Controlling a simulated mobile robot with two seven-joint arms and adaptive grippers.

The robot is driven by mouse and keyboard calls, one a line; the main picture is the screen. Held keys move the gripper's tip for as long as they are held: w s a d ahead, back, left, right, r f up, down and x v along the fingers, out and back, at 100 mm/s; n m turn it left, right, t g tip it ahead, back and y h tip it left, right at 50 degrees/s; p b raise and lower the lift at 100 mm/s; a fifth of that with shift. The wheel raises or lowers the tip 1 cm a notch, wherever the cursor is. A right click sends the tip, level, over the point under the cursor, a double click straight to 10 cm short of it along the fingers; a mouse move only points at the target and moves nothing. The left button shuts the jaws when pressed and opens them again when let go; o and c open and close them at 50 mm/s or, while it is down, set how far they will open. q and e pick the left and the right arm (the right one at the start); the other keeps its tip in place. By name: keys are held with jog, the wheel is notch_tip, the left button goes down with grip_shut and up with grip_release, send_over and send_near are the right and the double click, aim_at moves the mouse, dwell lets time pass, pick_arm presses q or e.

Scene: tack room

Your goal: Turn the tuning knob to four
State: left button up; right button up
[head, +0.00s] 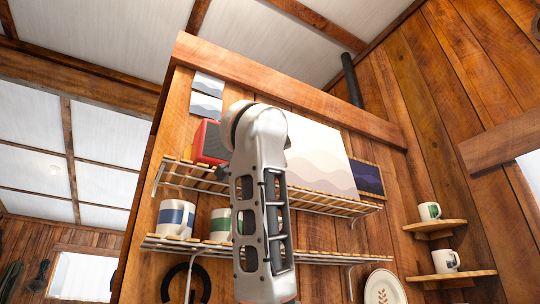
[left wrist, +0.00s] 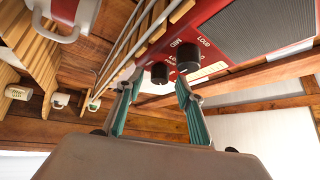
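The red radio (head: 212,143) stands on the upper wall shelf in the head view, partly hidden behind my arm. The left wrist view shows its red front (left wrist: 222,35) with a grey speaker grille and two black knobs. I cannot read a number setting or tell for certain which is the tuning knob. My left gripper (left wrist: 160,78) is open, with gaps on both sides of the knob between its fingers. My right gripper is not in view.
The slatted upper shelf (head: 320,200) also holds a pale picture panel (head: 318,150) and a dark blue picture (head: 368,180). Mugs (head: 175,218) stand on the lower shelf. Corner shelves (head: 440,228) at right hold more mugs. The shelf edge runs close to the left finger.

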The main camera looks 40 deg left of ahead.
pick_arm(q)
jog(key=shift+w+a+r, duration=0.1)
jog(key=shift+w+a, duration=0.1)
jog(key=shift+w, duration=0.15)
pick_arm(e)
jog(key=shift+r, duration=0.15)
pick_arm(q)
grip_shut()
jog(key=shift+m, duration=0.3)
jog(key=shift+s+r+m+g+h+p, duration=0.15)
jog(key=shift+m+g+h+p, duration=0.4)
jog(key=shift+m, duration=0.45)
jog(key=shift+w+r+m+g+h+p, duration=0.15)
jog(key=shift+m+g+h, duration=0.25)
jog(key=shift+m+h, duration=0.45)
jog(key=shift+s+r+m+g+h+p, duration=0.2)
jog(key=shift+m+g+h+p, duration=0.25)
jog(key=shift+m, duration=0.7)
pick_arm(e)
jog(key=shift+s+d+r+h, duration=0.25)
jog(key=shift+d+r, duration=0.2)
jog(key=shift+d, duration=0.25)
